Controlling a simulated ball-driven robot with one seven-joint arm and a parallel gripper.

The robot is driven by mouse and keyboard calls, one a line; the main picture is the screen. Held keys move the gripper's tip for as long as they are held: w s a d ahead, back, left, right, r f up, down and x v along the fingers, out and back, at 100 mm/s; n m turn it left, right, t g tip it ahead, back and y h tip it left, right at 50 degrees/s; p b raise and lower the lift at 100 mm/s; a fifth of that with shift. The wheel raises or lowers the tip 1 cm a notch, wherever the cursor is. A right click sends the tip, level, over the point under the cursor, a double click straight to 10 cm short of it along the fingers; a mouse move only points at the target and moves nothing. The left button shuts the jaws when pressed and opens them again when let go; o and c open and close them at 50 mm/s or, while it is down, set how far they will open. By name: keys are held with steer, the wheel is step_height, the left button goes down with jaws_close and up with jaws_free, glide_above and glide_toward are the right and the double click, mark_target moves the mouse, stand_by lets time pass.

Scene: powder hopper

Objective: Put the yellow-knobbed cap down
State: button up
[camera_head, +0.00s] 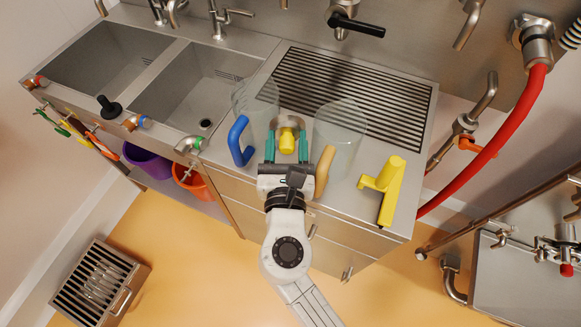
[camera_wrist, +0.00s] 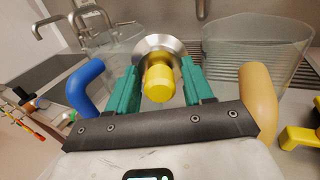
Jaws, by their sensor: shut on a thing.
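The yellow-knobbed cap (camera_head: 287,137) has a yellow knob and a steel disc. My gripper (camera_head: 287,148), with green fingers, is shut on it over the steel counter. In the wrist view the cap's yellow knob (camera_wrist: 159,80) points toward me between the fingers (camera_wrist: 160,88), and its steel disc shows behind the knob. I cannot tell whether the cap touches the counter.
A clear jug with a blue handle (camera_head: 239,141) stands close on the left. Another with a tan handle (camera_head: 324,170) stands close on the right. A yellow tool (camera_head: 390,185) lies on the right of the counter. A slotted drainboard (camera_head: 350,90) lies behind; two sinks (camera_head: 205,95) are left.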

step_height(320, 180, down, 10)
steer(key=shift+r+b, duration=0.15)
steer(key=shift+b, duration=0.95)
steer(key=o, duration=0.9)
